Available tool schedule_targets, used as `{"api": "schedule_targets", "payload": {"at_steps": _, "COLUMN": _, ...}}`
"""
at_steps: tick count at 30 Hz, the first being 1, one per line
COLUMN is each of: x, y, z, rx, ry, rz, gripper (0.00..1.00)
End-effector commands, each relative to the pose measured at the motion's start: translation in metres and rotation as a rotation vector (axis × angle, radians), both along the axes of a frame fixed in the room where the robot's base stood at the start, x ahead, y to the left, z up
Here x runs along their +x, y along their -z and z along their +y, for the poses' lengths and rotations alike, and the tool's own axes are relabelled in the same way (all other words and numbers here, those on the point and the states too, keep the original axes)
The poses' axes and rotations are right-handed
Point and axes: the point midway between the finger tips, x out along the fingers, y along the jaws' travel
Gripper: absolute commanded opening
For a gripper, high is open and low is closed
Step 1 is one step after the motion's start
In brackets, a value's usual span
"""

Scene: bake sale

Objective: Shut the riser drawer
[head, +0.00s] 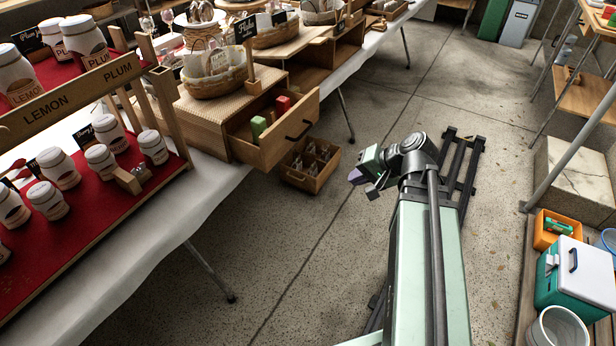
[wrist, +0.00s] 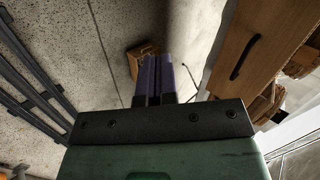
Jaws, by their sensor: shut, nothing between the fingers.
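The riser drawer (head: 272,131) stands pulled out from the wooden riser (head: 200,112) on the table. It has a dark bar handle (head: 300,131) on its front. A green item and a red item show inside it. In the wrist view the drawer front (wrist: 255,45) is at the upper right, with its dark handle (wrist: 244,57). My gripper (head: 357,177) is in the open floor space to the right of the drawer, apart from it. In the wrist view its purple fingers (wrist: 155,78) are together with nothing between them.
A wooden crate (head: 311,164) with small items sits on the floor below the drawer. Jar shelves (head: 92,92) fill the table at left. A teal and white cooler (head: 572,275) and a white bucket (head: 556,328) stand at lower right.

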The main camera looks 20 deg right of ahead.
Motion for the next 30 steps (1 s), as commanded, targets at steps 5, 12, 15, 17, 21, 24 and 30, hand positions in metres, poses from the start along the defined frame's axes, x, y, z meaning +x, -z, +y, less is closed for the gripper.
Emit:
{"api": "schedule_targets", "payload": {"at_steps": 5, "x": 0.034, "y": -0.038, "z": -0.012, "rx": 0.395, "ry": 0.165, "rz": -0.281, "gripper": 0.00}}
{"api": "schedule_targets", "payload": {"at_steps": 12, "x": 0.042, "y": -0.060, "z": -0.010, "rx": 0.497, "ry": 0.200, "rz": -0.344, "gripper": 0.00}}
{"api": "schedule_targets", "payload": {"at_steps": 15, "x": 0.046, "y": -0.057, "z": -0.006, "rx": 0.497, "ry": 0.199, "rz": -0.343, "gripper": 0.00}}
{"api": "schedule_targets", "payload": {"at_steps": 17, "x": 0.052, "y": -0.055, "z": -0.001, "rx": 0.497, "ry": 0.197, "rz": -0.342, "gripper": 0.00}}
{"api": "schedule_targets", "payload": {"at_steps": 21, "x": 0.072, "y": -0.048, "z": 0.017, "rx": 0.496, "ry": 0.195, "rz": -0.341, "gripper": 0.00}}
{"api": "schedule_targets", "payload": {"at_steps": 24, "x": 0.088, "y": -0.043, "z": 0.032, "rx": 0.496, "ry": 0.194, "rz": -0.341, "gripper": 0.00}}
{"api": "schedule_targets", "payload": {"at_steps": 30, "x": 0.119, "y": -0.034, "z": 0.061, "rx": 0.496, "ry": 0.195, "rz": -0.341, "gripper": 0.00}}
